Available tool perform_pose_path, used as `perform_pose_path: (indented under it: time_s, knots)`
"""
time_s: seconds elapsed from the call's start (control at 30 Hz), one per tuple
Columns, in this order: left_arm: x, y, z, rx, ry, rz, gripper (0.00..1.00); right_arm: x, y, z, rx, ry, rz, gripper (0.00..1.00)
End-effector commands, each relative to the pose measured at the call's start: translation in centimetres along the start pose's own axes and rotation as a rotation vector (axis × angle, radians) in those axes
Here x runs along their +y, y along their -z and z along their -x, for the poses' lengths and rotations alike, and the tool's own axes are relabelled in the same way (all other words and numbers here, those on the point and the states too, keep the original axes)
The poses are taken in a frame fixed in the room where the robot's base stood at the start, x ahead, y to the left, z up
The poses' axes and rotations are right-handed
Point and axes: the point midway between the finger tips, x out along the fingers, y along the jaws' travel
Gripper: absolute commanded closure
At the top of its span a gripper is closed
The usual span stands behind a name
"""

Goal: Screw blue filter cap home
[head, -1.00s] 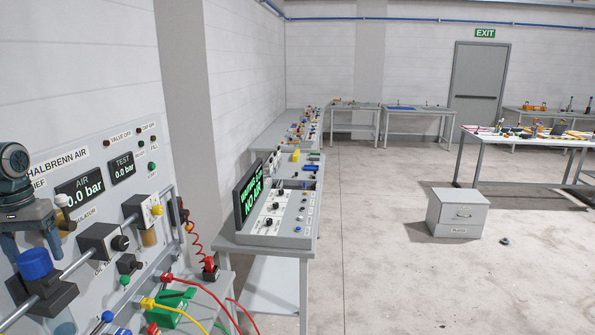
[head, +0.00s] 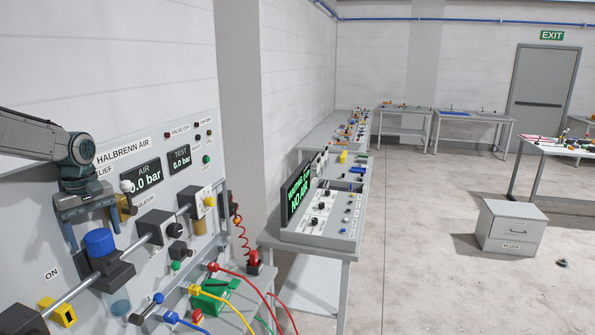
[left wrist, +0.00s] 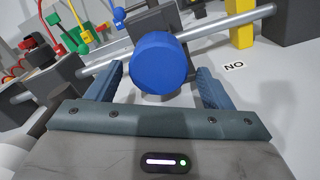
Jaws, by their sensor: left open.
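The blue filter cap (head: 99,242) sits on top of a dark filter block (head: 106,273) on the pipe of the air panel. A clear bowl (head: 120,303) hangs below the block. My left gripper (head: 93,240) is open above the cap, pointing down, its fingers spread to either side. In the left wrist view the cap (left wrist: 160,62) lies between and beyond the open fingertips (left wrist: 158,80). I cannot tell whether the fingers touch it. How far the cap is screwed in is not clear. My right gripper is not in view.
The panel carries other pipe blocks (head: 155,226), an AIR display (head: 142,175) reading 0.0 bar, and a yellow part (head: 62,313) at lower left. Coloured hoses (head: 240,310) hang at the front. A bench (head: 318,240) stands to the right, with open floor beyond.

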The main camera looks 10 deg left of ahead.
Motion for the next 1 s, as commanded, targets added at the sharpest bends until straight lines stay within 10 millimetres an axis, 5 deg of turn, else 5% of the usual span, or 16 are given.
perform_pose_path:
  time_s: [0.5, 0.77, 1.0]
  knots:
    - [-0.3, 0.02, 0.03, 0.0, -0.001, 0.403, 0.26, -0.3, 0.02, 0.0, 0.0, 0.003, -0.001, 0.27]
    - [-0.3, -0.01, 0.03, 0.001, -0.001, 0.433, 0.26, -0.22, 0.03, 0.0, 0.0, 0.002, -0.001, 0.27]
    - [-0.3, -0.03, 0.02, 0.0, 0.0, 0.431, 0.71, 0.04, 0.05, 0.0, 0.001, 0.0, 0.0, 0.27]
